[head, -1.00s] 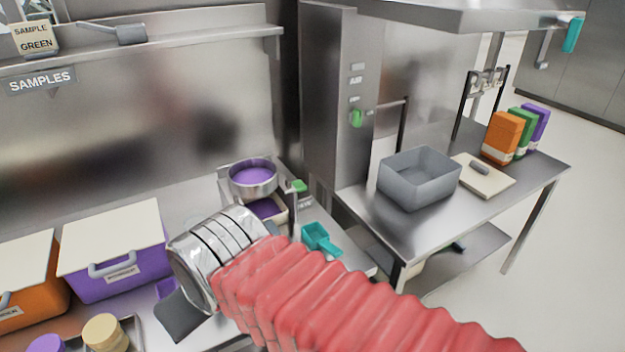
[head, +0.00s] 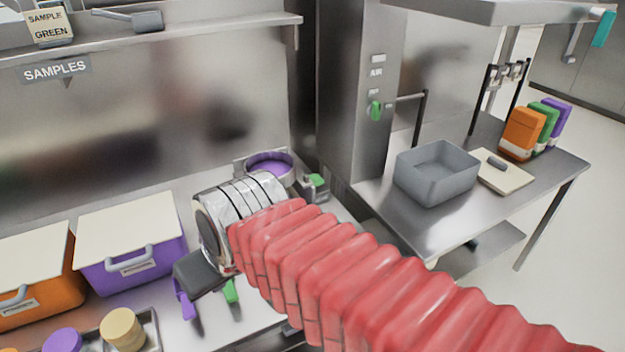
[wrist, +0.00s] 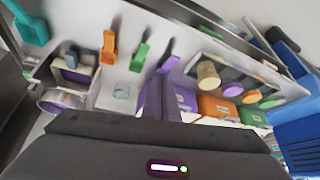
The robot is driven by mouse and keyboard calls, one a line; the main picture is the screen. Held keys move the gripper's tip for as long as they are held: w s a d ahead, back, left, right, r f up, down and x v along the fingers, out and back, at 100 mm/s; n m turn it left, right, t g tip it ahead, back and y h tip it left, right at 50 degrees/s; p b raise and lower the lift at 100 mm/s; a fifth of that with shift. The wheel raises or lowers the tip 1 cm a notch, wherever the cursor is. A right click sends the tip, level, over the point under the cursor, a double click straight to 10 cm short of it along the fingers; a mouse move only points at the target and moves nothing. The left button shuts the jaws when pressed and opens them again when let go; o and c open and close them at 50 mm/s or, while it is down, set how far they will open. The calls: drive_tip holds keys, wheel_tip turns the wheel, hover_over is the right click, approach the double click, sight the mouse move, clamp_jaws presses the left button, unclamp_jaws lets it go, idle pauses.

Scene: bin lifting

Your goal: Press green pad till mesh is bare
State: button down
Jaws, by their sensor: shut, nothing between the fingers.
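The green pad (head: 317,181) sits on a small grey unit on the left counter, right beside the round metal sieve (head: 270,164). The sieve shows purple inside; the mesh cannot be made out. My gripper (head: 200,270), a dark block at the end of my red-sleeved arm, is over the counter, left of and nearer than the pad, not touching it. In the wrist view my gripper's dark body (wrist: 165,135) fills the bottom and appears shut and empty. A round metal-rimmed vessel (wrist: 62,101) shows at the left there.
A purple bin (head: 130,255) and an orange bin (head: 40,280) stand to the left. Purple and green scoops (head: 230,291) lie near my gripper. A grey tub (head: 436,172) stands on the right table. A steel column (head: 350,90) rises behind the pad's right.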

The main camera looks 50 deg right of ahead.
drive_tip(key=w+d+r+m, duration=0.2)
drive_tip(key=w+d+m, duration=0.1)
drive_tip(key=w+d, duration=0.55)
drive_tip(key=m+t+h, duration=0.2)
drive_tip(key=m+t, duration=0.1)
drive_tip(key=m, duration=0.5)
hover_over(317, 180)
wheel_tip(317, 180, down, 4)
drive_tip(key=shift+w+r, duration=0.1)
drive_tip(key=shift+r, duration=0.05)
drive_tip(key=shift+f, duration=4.45)
drive_tip(key=shift+f, duration=0.1)
drive_tip(key=shift+f, duration=0.25)
